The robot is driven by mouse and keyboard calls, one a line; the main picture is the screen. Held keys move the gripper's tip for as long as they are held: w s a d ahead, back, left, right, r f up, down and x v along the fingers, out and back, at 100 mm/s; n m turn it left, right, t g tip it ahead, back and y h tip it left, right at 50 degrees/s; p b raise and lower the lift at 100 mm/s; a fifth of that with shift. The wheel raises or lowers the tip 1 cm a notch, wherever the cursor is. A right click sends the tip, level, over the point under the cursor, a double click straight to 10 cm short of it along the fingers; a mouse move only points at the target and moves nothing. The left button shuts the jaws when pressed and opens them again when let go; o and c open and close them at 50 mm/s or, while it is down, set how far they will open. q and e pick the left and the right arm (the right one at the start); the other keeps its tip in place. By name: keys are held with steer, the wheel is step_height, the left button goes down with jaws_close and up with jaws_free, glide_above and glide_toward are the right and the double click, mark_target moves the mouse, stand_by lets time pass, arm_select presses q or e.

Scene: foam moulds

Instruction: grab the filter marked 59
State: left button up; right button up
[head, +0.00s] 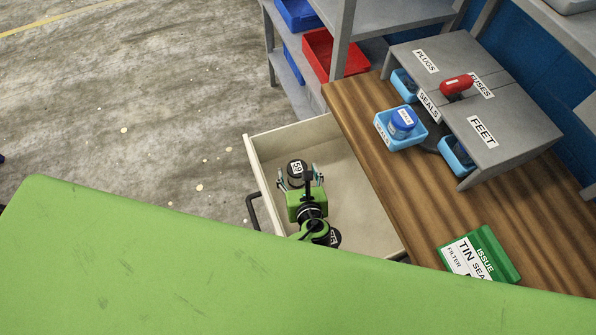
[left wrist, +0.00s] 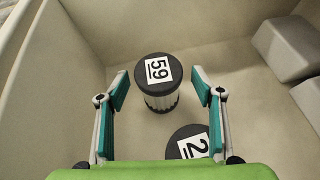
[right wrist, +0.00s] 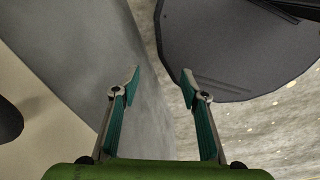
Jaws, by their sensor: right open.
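The filter marked 59 (head: 297,167) stands upright in the open drawer (head: 360,215), black-topped with a white label. It also shows in the left wrist view (left wrist: 158,69), with its pleated side visible. My left gripper (head: 299,177) is over the drawer, open, its fingertips (left wrist: 160,80) on either side of this filter with gaps to both; whether they reach down to its height I cannot tell. A second black-topped filter (left wrist: 188,143) is close by, its label partly hidden. My right gripper (right wrist: 160,76) is open and empty, outside the head view.
The drawer's walls surround the left gripper, and pale grey blocks (left wrist: 288,48) sit in the left wrist view's upper right. A wooden bench (head: 385,165) carries blue bins (head: 400,128), a grey labelled rack (head: 500,120) and a green-and-white box (head: 480,255).

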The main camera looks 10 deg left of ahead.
arm_select(q)
steer(key=c, duration=1.3)
steer(key=shift+r, duration=0.15)
